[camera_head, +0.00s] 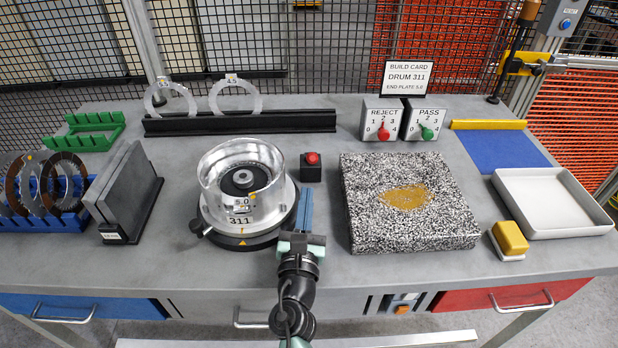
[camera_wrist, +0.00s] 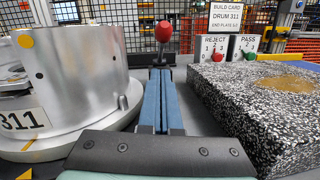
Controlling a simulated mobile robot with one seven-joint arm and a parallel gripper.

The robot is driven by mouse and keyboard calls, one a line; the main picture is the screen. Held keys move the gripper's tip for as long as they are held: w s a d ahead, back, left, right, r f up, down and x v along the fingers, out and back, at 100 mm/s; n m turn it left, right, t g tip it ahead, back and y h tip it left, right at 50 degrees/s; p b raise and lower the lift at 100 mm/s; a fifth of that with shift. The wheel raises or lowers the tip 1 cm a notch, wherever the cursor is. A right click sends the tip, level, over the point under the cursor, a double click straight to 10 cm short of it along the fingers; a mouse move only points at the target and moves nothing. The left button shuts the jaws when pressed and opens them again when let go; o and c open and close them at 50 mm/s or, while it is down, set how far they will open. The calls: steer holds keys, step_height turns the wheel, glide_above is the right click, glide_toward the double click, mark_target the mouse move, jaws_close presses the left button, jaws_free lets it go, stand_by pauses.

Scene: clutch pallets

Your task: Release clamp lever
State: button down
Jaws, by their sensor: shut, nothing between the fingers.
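A red ball knob (camera_head: 312,158) stands on a small black block (camera_head: 311,173) beside the drum. In the wrist view the red knob (camera_wrist: 163,32) sits on a thin upright stem, straight beyond my fingertips. My gripper (camera_head: 306,194) has its blue fingers shut together and empty, pointing at the block; it also shows in the wrist view (camera_wrist: 160,74). The tips look close to the block, but I cannot tell whether they touch. The silvery drum (camera_head: 212,185), on a round fixture labelled 311, stands left of my gripper. A black-knobbed handle (camera_head: 197,226) sticks out from the fixture's left side.
A speckled stone slab (camera_head: 365,215) with a tan patch lies close on the right. Behind stand REJECT (camera_head: 381,118) and PASS (camera_head: 424,118) dials and a black rail (camera_head: 240,123) with rings. A white tray (camera_head: 548,178) and yellow block (camera_head: 509,237) are far right.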

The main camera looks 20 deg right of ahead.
mark_target(311, 157)
steer(key=shift+w+d+r+p, duration=0.25)
steer(key=shift+w+r+p, duration=0.2)
steer(key=shift+r, duration=0.2)
steer(key=shift+w+d+r+p, duration=0.3)
steer(key=shift+r+p, duration=0.2)
steer(key=shift+r, duration=0.1)
steer(key=shift+w+d+r, duration=0.15)
steer(key=shift+w+r, duration=0.15)
steer(key=shift+r, duration=0.05)
steer(key=shift+r+p, duration=0.1)
steer(key=shift+p, duration=0.3)
